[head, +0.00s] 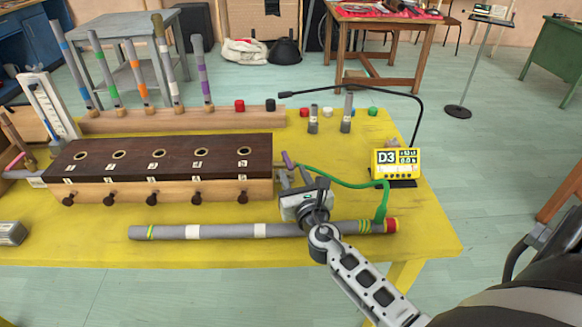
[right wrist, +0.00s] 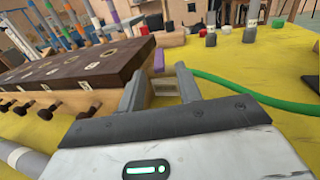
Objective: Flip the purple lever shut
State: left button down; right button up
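A small purple lever (head: 288,159) stands tilted at the right end of the long dark-topped wooden box (head: 262,152). Its top leans left in the head view. In the right wrist view the purple lever (right wrist: 159,60) shows just beyond the gap between my fingertips. My right gripper (head: 296,177) is just in front of and below the lever, beside the box's right end. Its two fingers (right wrist: 160,84) are apart, with a pale fitting visible between them and nothing clearly gripped. The lever's lower part is partly hidden by the fingers. My left gripper is not in view.
A long grey tube (head: 215,231) lies along the front of the yellow table (head: 80,255), partly behind my right arm. A green hose (head: 345,185) curves right of my gripper. A yellow tuner display (head: 397,163) stands at the right. Upright tubes (head: 206,75) stand in a rear rack.

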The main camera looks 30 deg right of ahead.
aim_at(291, 170)
jog(key=shift+x, duration=1.5)
jog(key=shift+c, duration=0.3)
grip_shut()
jog(key=shift+w+a+m+h, duration=0.1)
jog(key=shift+a+m+h, duration=0.2)
jog(key=shift+m+h, duration=0.25)
jog(key=shift+w+a+m+g+h, duration=0.1)
jog(key=shift+a+m+g+h, duration=0.1)
jog(key=shift+m+g+h, duration=0.5)
jog(key=shift+w+a+m+g+h, duration=0.1)
jog(key=shift+a+m+g+h, duration=0.2)
jog(key=shift+h, duration=0.65)
jog(key=shift+d, duration=0.1)
jog(key=shift+o, duration=0.3)
grip_release()
